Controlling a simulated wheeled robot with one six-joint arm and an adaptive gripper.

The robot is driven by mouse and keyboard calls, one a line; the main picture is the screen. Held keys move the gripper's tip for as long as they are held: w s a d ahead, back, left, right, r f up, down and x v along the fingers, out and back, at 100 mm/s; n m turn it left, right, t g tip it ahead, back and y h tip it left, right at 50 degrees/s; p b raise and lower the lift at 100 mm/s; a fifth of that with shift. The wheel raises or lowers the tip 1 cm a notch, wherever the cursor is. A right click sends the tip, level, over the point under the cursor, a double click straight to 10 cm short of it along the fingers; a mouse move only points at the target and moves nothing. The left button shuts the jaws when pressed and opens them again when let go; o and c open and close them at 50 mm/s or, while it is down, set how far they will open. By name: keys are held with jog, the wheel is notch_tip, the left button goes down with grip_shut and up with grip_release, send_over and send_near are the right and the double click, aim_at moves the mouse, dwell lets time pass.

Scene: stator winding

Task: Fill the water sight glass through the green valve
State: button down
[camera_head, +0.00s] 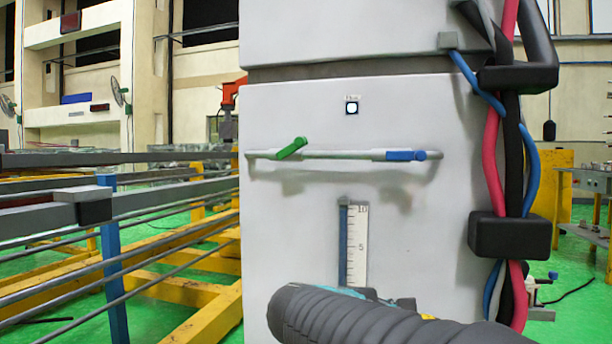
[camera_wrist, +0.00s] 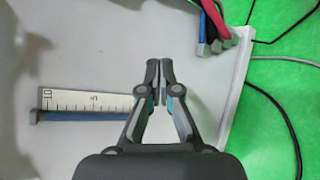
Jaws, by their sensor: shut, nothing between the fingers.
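The green valve (camera_head: 292,148) is a lever on the left part of a thin horizontal pipe on the white cabinet. Its lever is tilted, rising to the right. A blue valve (camera_head: 405,155) on the right part lies along the pipe. The scale also shows sideways in the wrist view (camera_wrist: 88,100). My gripper (camera_wrist: 158,65) is shut and empty, right of the sight glass in that view. My arm hides the cabinet's lower part.
Thick red, black and blue cables (camera_head: 510,160) run down the cabinet's right side through black clamps. Grey rails and yellow frames (camera_head: 180,290) stand at the left. A bench (camera_head: 590,180) stands at the far right. The cabinet's front around the valves is clear.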

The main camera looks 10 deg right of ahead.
jog(key=s+a+f+m+g+y, duration=0.1)
jog(key=s+a+f+m+y, duration=0.1)
jog(key=s+f+m+y, duration=0.3)
jog(key=s+a+f+g+y, duration=0.1)
jog(key=s+a+f+y, duration=0.1)
jog(key=s+f, duration=0.5)
jog(key=s+a+f+m+t+y, duration=0.1)
jog(key=s+a+f+m+y, duration=0.4)
jog(key=a, duration=0.3)
jog(key=shift+s+m+t+y, duration=0.3)
jog(key=shift+s+y, duration=0.2)
jog(key=shift+s, duration=0.05)
jog(key=shift+a, duration=0.15)
